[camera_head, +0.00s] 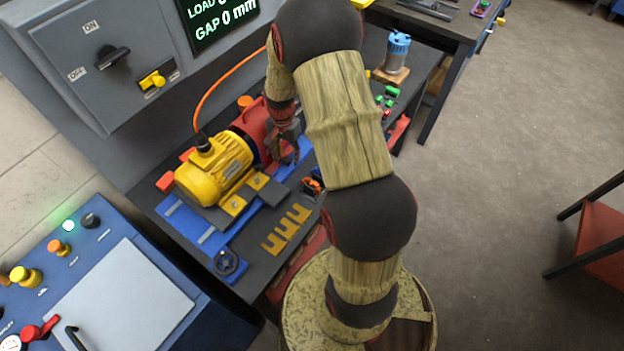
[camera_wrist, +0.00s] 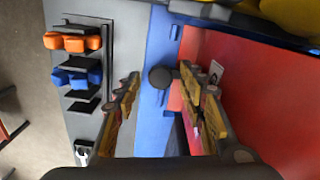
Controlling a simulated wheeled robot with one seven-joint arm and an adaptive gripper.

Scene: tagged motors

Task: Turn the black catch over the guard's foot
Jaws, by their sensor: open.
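The red guard (camera_head: 251,122) stands at the right end of the yellow motor (camera_head: 212,168); it fills the right side of the wrist view (camera_wrist: 275,105). The black catch (camera_wrist: 161,77) shows in the wrist view as a round dark knob on the blue base (camera_wrist: 152,120), beside the guard's red edge. My gripper (camera_head: 286,152) is open, pointing down next to the guard; in the wrist view its fingers (camera_wrist: 160,88) stand either side of the catch. I cannot tell whether they touch it. The catch and the guard's foot are hidden behind my gripper in the head view.
Orange and blue blocks (camera_wrist: 75,77) sit in a black rack left of my gripper in the wrist view. Yellow slotted shims (camera_head: 287,228) and a handwheel (camera_head: 227,262) lie nearer. An orange cable (camera_head: 222,85) rises from the motor. A blue-topped cylinder (camera_head: 397,50) stands farther back.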

